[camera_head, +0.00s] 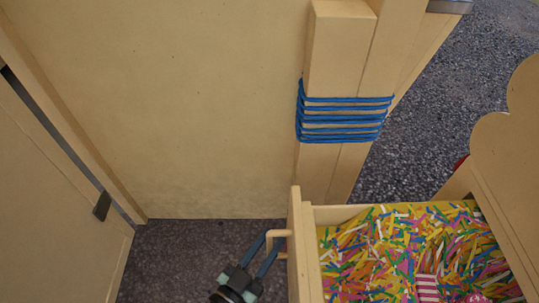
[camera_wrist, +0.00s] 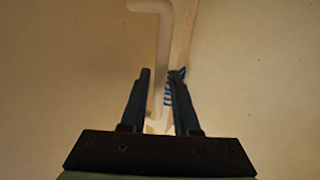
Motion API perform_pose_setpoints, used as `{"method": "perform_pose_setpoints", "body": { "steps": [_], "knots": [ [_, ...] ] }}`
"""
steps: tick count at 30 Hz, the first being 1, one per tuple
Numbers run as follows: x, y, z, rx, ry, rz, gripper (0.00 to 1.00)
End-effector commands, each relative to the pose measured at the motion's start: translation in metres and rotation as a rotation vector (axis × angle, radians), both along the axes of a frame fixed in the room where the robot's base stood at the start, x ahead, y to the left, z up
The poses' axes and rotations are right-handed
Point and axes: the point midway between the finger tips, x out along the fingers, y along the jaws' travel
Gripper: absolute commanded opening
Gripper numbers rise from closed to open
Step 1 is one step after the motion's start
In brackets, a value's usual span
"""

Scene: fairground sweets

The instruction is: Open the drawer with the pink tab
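A pale wooden drawer (camera_head: 303,250) stands open, its inside showing from above, filled with coloured paper shreds. Its cream handle (camera_head: 279,234) sticks out from the left face of the drawer front. No pink tab can be made out in either view. My gripper (camera_head: 268,252) is at the handle, with its dark fingers apart. In the wrist view, the handle (camera_wrist: 162,55) passes between the two fingertips of my gripper (camera_wrist: 161,75). A gap shows beside the left finger; contact with the right finger is unclear.
A pink-and-white striped item (camera_head: 427,288) lies in the shreds. A wooden post bound with blue cord (camera_head: 345,120) stands behind the drawer. A tan panel (camera_head: 200,110) fills the back, and a scalloped board (camera_head: 510,150) is at right. Dark floor (camera_head: 170,260) is clear left of my gripper.

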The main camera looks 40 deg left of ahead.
Motion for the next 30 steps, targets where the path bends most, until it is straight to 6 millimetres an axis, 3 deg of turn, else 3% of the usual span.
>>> {"method": "perform_pose_setpoints", "body": {
  "steps": [4, 8, 21, 30],
  "knots": [
    [-0.003, 0.000, 0.001, 0.000, 0.001, 0.001, 0.29],
    [-0.018, 0.000, 0.002, 0.000, 0.003, 0.002, 0.29],
    [-0.109, -0.004, 0.002, 0.000, 0.004, 0.002, 0.29],
    [-0.130, -0.005, 0.000, 0.000, 0.001, 0.001, 0.29]
  ]
}}
